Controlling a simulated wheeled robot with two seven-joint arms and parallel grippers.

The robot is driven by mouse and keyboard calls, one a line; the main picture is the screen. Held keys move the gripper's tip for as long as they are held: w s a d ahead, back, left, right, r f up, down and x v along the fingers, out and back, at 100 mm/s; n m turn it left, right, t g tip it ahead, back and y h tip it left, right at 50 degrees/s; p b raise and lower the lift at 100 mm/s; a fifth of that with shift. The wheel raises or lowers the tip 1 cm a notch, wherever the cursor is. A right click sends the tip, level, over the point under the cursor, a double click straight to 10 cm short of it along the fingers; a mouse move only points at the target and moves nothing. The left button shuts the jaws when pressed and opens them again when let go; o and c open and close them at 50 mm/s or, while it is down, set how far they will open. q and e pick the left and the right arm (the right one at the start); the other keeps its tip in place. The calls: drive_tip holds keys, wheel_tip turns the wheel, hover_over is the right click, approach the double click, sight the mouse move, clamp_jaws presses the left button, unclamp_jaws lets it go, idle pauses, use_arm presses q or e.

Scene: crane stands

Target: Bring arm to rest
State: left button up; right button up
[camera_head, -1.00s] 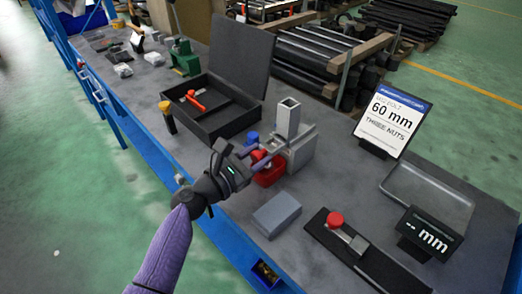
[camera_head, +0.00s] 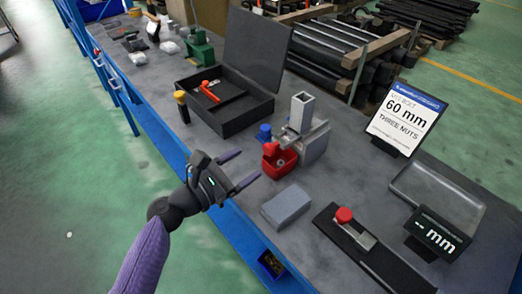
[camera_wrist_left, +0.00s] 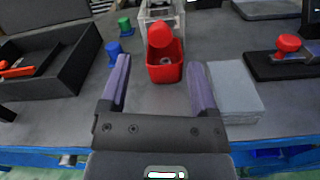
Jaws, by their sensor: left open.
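My left gripper (camera_head: 240,168) is open and empty at the front edge of the grey workbench (camera_head: 232,150). In the left wrist view its two purple fingers (camera_wrist_left: 158,85) stand wide apart with bare bench between them. Beyond them is a red bin (camera_wrist_left: 165,68) with a red round-topped piece at its back and a small ring-like part inside. The same red bin (camera_head: 279,160) stands clear of my fingers in the head view. My right gripper is not in view.
A grey block (camera_head: 286,206) lies right of my gripper. An open black case (camera_head: 225,110) holds a red tool. A grey metal fixture (camera_head: 313,140), a blue knob (camera_head: 264,132), a red-knobbed gauge (camera_head: 344,216), a "60 mm" sign (camera_head: 404,118) and a tray (camera_head: 440,196) stand on the bench.

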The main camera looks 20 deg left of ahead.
use_arm(q)
drive_tip(key=v, duration=0.3)
